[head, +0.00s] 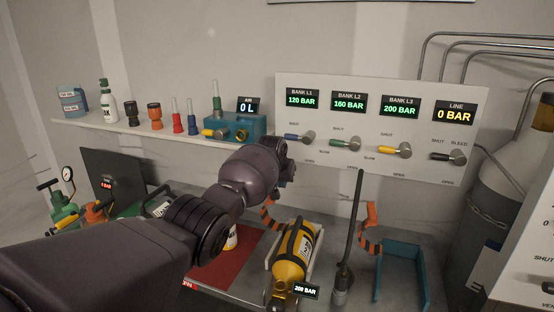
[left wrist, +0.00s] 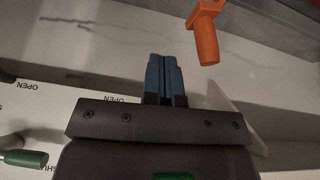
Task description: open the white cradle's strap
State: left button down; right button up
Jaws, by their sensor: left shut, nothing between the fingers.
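The white cradle (head: 269,263) lies on the bench and holds a yellow cylinder (head: 289,266) with a black band. An orange-and-black striped strap part (head: 269,214) shows at the cradle's back left; my left arm partly hides this area, and I cannot tell how the strap is fastened. In the head view my left wrist is above and behind the cradle, and its fingers are hidden. In the left wrist view my left gripper (left wrist: 163,80) is shut and empty, with blue fingertips together. An orange handle-like piece (left wrist: 206,38) is apart from them, to the upper right. My right gripper is not in view.
A blue cradle (head: 424,289) with a raised striped strap (head: 371,222) stands to the right. A dark upright tool (head: 345,265) stands between the cradles. The valve panel (head: 315,165) rises behind. A shelf (head: 95,127) with bottles and fittings is at left; a red mat (head: 215,274) lies below my arm.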

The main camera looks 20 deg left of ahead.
pick_arm(q)
jog(key=a+p+v, duration=0.1)
jog(key=v, duration=0.8)
jog(key=shift+a, duration=0.2)
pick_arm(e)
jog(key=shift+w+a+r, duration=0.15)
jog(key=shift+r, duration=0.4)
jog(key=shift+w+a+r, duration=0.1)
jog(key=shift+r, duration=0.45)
pick_arm(q)
jog(key=shift+r, duration=0.1)
